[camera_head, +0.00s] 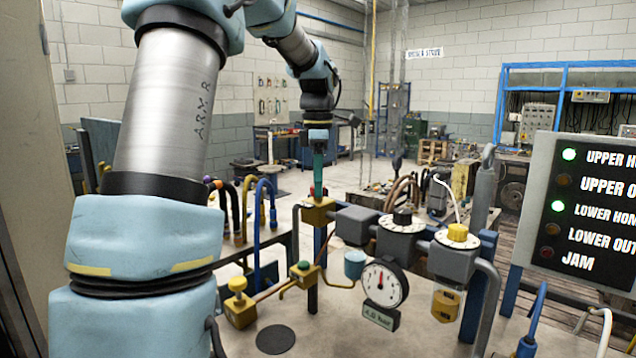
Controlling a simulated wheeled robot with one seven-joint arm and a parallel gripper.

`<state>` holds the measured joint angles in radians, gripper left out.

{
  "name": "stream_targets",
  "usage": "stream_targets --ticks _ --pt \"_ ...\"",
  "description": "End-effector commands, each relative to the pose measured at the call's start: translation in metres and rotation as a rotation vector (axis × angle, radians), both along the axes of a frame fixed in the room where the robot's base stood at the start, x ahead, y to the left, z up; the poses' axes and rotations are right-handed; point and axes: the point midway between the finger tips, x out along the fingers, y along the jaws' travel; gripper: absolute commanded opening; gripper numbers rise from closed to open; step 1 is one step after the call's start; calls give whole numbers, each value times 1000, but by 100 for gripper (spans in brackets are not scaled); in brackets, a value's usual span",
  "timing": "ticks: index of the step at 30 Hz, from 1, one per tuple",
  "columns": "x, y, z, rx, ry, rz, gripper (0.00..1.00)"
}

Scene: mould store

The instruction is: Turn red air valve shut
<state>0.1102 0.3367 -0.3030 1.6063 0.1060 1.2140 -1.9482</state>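My arm reaches from the left foreground over to the air line in the middle. My gripper (318,172) points straight down, its narrow teal fingers seen edge-on. A small bit of red (313,191), likely the red air valve's handle, shows at the fingertips, just above a brass-yellow valve body (319,212). Most of the handle is hidden by the fingers, so I cannot tell its angle or whether the fingers grip it. A round pressure gauge (384,284) hangs to the right, its needle pointing about straight up.
Grey regulator units with a black knob (402,216) and a yellow knob (457,232) stand right of the valve. A yellow-knobbed valve (238,286) and a green-buttoned fitting (304,266) sit lower left. The lamp panel (590,205) at right has two green lamps lit.

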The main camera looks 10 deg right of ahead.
Motion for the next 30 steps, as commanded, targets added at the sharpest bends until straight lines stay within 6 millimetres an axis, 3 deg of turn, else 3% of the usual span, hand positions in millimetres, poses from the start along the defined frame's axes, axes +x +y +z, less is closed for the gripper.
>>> stream_targets --ticks 1,11,22,30 --pt "0 0 0 0 0 0 36" --pt "0 0 0 0 1 0 0" --pt "0 0 1 0 1 -26 0" --pt "0 -1 2 0 2 -169 0"
